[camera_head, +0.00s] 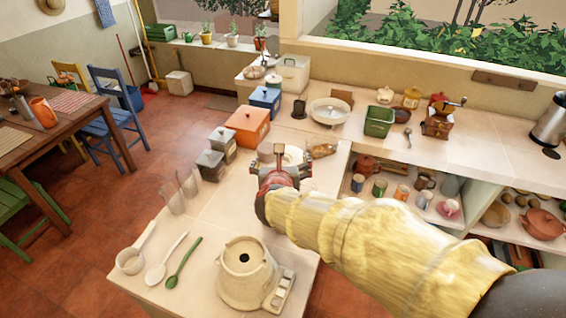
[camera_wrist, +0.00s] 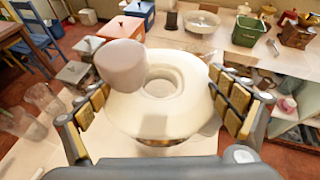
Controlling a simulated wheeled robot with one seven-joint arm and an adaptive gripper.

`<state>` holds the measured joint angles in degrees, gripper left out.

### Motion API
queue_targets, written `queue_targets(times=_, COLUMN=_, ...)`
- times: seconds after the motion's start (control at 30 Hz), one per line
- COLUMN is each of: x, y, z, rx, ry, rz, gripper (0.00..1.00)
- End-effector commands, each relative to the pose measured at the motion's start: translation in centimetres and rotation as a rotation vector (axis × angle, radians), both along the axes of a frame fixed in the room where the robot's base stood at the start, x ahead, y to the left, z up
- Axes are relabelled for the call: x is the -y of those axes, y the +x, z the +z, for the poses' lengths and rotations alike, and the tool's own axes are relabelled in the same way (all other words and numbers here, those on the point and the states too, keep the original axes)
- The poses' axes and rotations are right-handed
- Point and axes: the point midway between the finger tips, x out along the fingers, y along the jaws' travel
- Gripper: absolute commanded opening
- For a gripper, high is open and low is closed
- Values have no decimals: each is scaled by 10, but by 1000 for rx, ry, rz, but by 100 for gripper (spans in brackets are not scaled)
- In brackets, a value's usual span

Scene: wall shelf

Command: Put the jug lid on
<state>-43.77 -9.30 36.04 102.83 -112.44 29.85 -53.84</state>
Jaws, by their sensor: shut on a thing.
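My gripper (camera_wrist: 160,86) has its two fingers on opposite sides of a wide, round cream piece (camera_wrist: 188,106) with a hole in its middle, which looks like the jug lid. A short pinkish-grey cylinder (camera_wrist: 120,65) overlaps its far left edge; I cannot tell whether they are joined. In the head view my gripper (camera_head: 278,158) is over the counter's far part, with a pale rim (camera_head: 293,155) beside it. A cream vessel (camera_head: 245,277) with a dark top opening stands on the near counter end. What lies under the held piece is mostly hidden.
A ladle (camera_head: 131,261), a white spoon (camera_head: 160,266) and a green spoon (camera_head: 184,262) lie left of the cream vessel. Clear glasses (camera_head: 172,199) stand at the left edge. Grey, orange (camera_head: 247,124) and blue canisters line the far left. The counter between the glasses and vessel is clear.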

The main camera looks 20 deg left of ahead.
Motion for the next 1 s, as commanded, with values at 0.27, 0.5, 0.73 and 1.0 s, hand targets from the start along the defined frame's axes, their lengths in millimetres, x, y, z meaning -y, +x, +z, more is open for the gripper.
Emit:
queue_targets(times=0.27, x=0, y=0, z=-21, rx=0, ry=-2, rz=1, gripper=44)
queue_targets(times=0.5, x=0, y=0, z=-38, rx=0, ry=-2, rz=1, gripper=44)
queue_targets(times=0.73, x=0, y=0, z=-43, rx=1, ry=0, rz=0, gripper=44)
queue_targets(times=1.0, x=0, y=0, z=-42, rx=1, ry=-1, rz=0, gripper=44)
